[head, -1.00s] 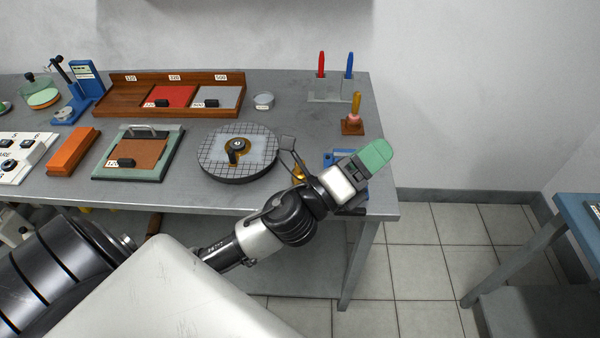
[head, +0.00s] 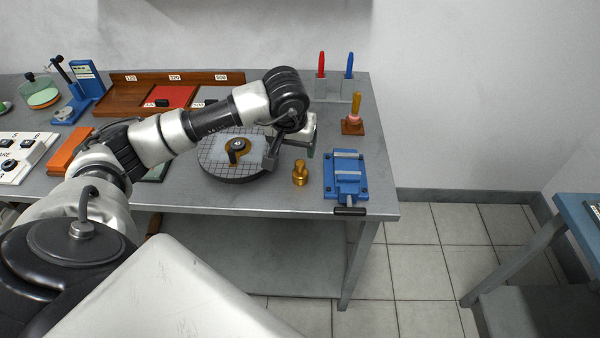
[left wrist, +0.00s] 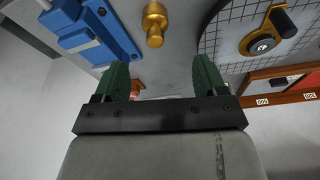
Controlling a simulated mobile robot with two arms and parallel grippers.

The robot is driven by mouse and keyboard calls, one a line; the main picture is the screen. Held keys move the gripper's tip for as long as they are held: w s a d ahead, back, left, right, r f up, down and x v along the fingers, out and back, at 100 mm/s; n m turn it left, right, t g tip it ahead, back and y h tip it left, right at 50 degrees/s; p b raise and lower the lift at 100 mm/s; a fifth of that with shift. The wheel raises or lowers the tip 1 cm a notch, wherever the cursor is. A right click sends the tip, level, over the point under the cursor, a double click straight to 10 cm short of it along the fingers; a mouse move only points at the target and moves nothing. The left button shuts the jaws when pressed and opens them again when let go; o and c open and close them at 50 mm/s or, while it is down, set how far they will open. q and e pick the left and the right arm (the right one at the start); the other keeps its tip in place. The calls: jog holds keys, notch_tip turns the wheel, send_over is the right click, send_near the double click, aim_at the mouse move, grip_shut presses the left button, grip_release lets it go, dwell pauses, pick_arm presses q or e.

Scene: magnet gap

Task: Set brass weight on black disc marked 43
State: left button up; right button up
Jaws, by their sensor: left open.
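The brass weight (head: 300,174) stands upright on the grey bench, right of a round gridded plate. It also shows at the top of the left wrist view (left wrist: 154,24). A black disc (head: 237,145) sits within a brass-coloured piece on the gridded plate. In the left wrist view the disc (left wrist: 263,46) bears a small white label, too small to read surely. My left gripper (left wrist: 162,68) is open and empty, its green fingers apart. In the head view it (head: 311,151) hangs just behind the weight, partly hidden by its own wrist. My right gripper is not in view.
A blue vise (head: 345,174) stands close right of the weight. The round gridded plate (head: 217,165) lies to the left. A plunger-like tool (head: 353,115) and a holder with red and blue pens (head: 334,88) stand behind. The bench's front edge is just before the weight.

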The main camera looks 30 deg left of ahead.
aim_at(300, 162)
pick_arm(q)
jog(key=x, duration=0.4)
jog(key=shift+w+a+f+p, duration=0.1)
jog(key=shift+w+f+p, duration=0.05)
jog(key=shift+f+p, duration=0.25)
jog(key=shift+w+f, duration=0.25)
jog(key=shift+f, duration=0.3)
jog(key=p+x, duration=0.1)
jog(key=x, duration=0.2)
jog(key=shift+w+d+f+p, duration=0.25)
jog(key=shift+d+p, duration=0.05)
jog(key=shift+p, duration=0.05)
jog(key=shift+w+a+f, duration=0.1)
jog(key=shift+w+f, duration=0.05)
jog(key=shift+f, duration=0.25)
jog(key=shift+r, duration=0.1)
jog(key=c, duration=1.2)
